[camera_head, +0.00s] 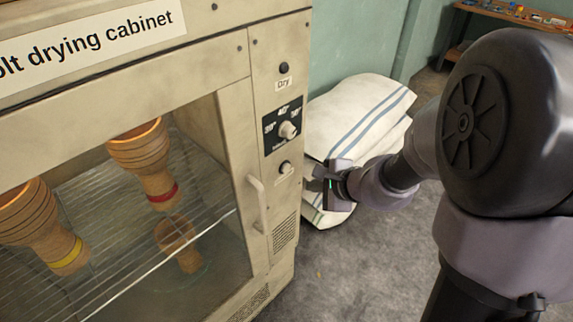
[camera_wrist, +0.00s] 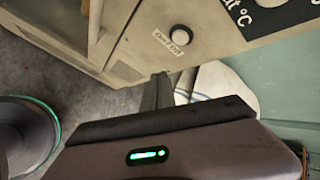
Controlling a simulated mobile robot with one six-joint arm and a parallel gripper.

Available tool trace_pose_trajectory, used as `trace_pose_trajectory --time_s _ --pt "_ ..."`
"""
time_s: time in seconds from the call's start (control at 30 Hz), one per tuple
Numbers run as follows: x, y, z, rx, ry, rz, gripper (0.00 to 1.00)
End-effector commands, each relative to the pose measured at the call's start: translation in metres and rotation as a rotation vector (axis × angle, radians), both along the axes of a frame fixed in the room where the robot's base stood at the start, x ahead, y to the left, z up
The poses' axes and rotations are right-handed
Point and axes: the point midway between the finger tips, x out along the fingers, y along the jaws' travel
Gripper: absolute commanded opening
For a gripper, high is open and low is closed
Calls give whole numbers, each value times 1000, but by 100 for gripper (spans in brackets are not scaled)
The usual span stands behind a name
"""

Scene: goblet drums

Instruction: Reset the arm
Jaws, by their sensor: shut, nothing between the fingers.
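My gripper (camera_head: 322,183) is at the right side of the drying cabinet (camera_head: 232,125), level with its lower knob, in the head view. It is shut and holds nothing. In the wrist view the closed fingers (camera_wrist: 159,84) point toward the cabinet's front, below the On/Off knob (camera_wrist: 180,35). I cannot tell whether they touch the cabinet. My arm reaches in from the right of the head view.
Behind the cabinet's glass, clay goblet drums, one with a red band (camera_head: 163,193) and one with a yellow band (camera_head: 70,255), sit on a wire rack. The cabinet handle (camera_head: 257,203) is near my gripper. Striped white sacks (camera_head: 355,112) lie behind it. Grey floor (camera_head: 350,275) is clear.

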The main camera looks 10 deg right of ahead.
Motion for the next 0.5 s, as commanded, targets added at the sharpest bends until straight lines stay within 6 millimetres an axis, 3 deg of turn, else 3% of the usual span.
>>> trace_pose_trajectory --time_s 0.17,0.27,0.33,0.4,0.5 --pt "-1 3 4 -4 -8 14 0" --pt "-14 32 40 -52 -67 166 0" --pt "-47 68 81 -139 -132 377 0" --pt "-97 94 110 -273 -169 604 0" --pt "-163 97 125 -500 -169 833 0"
